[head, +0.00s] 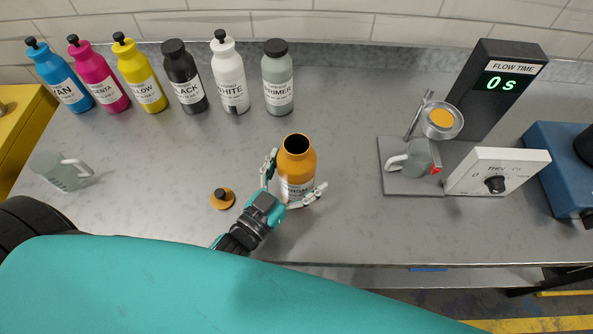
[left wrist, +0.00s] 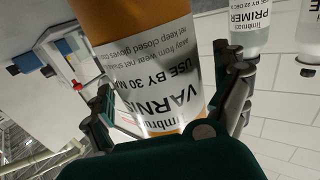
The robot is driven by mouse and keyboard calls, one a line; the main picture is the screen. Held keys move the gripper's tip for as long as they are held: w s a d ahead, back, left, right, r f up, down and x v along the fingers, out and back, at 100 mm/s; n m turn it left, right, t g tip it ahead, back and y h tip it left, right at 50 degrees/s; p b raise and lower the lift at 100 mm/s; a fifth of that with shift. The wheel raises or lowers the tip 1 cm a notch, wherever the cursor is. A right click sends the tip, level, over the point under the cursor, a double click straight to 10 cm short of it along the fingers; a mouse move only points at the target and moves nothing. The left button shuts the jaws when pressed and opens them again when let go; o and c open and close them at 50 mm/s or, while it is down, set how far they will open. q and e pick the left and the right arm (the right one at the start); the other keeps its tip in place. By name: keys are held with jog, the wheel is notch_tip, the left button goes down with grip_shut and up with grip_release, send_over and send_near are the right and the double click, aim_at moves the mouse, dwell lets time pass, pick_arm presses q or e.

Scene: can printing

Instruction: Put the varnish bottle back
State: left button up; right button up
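The orange varnish bottle (head: 297,160) stands upright on the counter, its mouth dark and uncapped. Its label shows close up in the left wrist view (left wrist: 165,85). My left gripper (head: 293,180) has one finger on each side of the bottle. The fingers are spread, and a gap shows between the bottle and one finger in the left wrist view. An orange cap with a black top (head: 222,198) lies on the counter left of the bottle. My right gripper is not in view.
A row of bottles stands along the back wall, from cyan to primer (head: 278,80). A grey mug (head: 62,171) is at the left. At the right, another mug (head: 420,160) sits on the flow-time stand (head: 410,190), whose display reads 0 s. Counter behind the varnish bottle is clear.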

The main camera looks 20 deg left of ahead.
pick_arm(q)
jog(key=b+v, duration=0.3)
jog(key=v, duration=0.7)
jog(key=shift+s+a, duration=0.1)
jog(key=shift+s, duration=0.25)
jog(key=shift+s+a+r, duration=0.2)
jog(key=shift+s, duration=0.45)
